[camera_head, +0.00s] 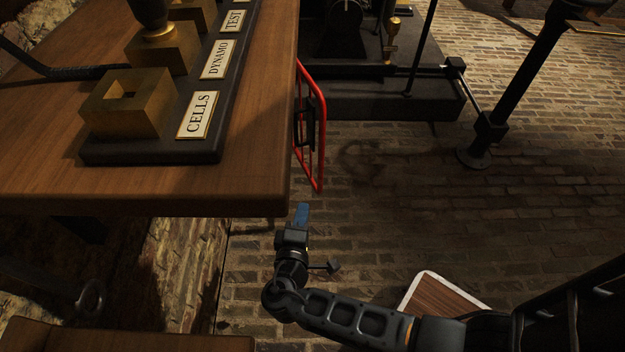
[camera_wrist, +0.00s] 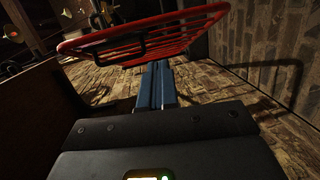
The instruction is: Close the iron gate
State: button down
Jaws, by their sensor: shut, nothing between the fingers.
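A red barred gate (camera_head: 322,140) with a dark latch or handle stands beside the right edge of the wooden table. It is seen nearly edge-on in the head view, and part of it is hidden by the table. In the wrist view the red gate (camera_wrist: 150,31) spans the top, with a dark handle on its near side. My gripper (camera_head: 302,207) has blue fingers and is below the gate's lower end in the head view. In the wrist view my gripper (camera_wrist: 155,72) is shut and empty, with its tips just short of the gate's lower edge. I cannot tell if they touch.
The wooden table (camera_head: 245,188) carries a dark board with labelled brass blocks (camera_head: 125,105). A dark machine base (camera_head: 375,105) stands behind the gate. A black railing post (camera_head: 510,90) is at the right. Brick floor between them is clear.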

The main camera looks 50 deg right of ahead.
jog(key=w+d+h+b, duration=0.1)
jog(key=w+d, duration=0.2)
jog(key=d, duration=0.3)
jog(key=w+d+r+b, duration=0.1)
jog(key=w+d+b, duration=0.1)
jog(key=d, duration=0.4)
jog(key=shift+w+d+h, duration=0.3)
jog(key=shift+w+h, duration=0.1)
jog(key=shift+w, duration=0.25)
jog(key=shift+r, duration=0.1)
